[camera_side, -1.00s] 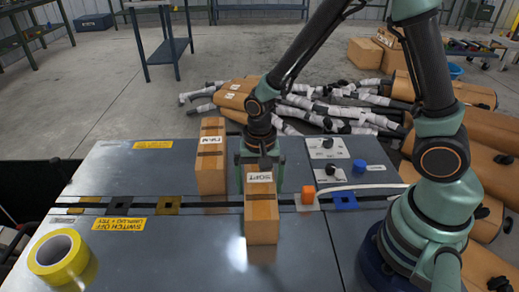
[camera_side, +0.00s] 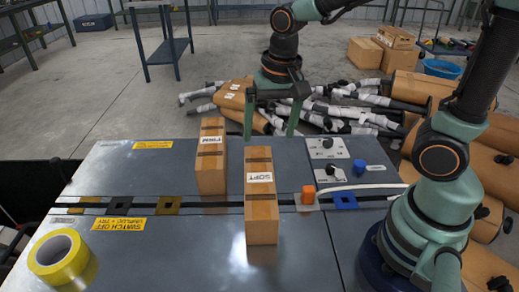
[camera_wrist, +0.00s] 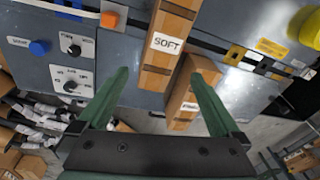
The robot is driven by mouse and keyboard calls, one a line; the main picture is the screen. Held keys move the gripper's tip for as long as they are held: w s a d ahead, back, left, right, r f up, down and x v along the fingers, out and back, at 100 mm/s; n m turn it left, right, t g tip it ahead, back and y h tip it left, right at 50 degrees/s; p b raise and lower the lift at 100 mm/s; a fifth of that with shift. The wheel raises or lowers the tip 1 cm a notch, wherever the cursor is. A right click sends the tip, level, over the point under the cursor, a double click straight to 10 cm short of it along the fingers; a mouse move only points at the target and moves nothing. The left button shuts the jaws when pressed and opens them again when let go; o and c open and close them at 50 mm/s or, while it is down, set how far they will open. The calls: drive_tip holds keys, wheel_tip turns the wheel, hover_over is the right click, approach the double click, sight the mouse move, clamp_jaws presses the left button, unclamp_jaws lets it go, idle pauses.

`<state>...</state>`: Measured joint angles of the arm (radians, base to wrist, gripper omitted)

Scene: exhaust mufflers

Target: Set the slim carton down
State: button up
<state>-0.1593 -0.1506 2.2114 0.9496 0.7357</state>
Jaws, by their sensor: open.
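The slim carton (camera_side: 262,215), brown with dark bands and a white SOFT label, rests on the grey metal worktop (camera_side: 200,265). It sits across the dark slot line, near the front middle. It also shows in the wrist view (camera_wrist: 156,75), ahead of and between my fingers. My gripper (camera_side: 270,133) is open and empty, raised above and behind the carton in the side view. Its fingers are apart from the carton, and both also show in the wrist view (camera_wrist: 160,76).
A second brown carton (camera_side: 211,175) labelled FIRM stands just left of the slim one. A yellow tape roll (camera_side: 62,257) lies front left. An orange block (camera_side: 307,194), a blue part (camera_side: 344,200) and knob panels (camera_side: 328,148) are at right. Wrapped pipes lie behind the worktop.

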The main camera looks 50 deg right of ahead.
drive_tip(key=s+d+r+n+t, duration=0.4)
drive_tip(key=d+r+n, duration=0.1)
drive_tip(key=r+n, duration=0.1)
drive_tip(key=shift+d+n, duration=0.15)
drive_tip(key=shift+n, duration=0.15)
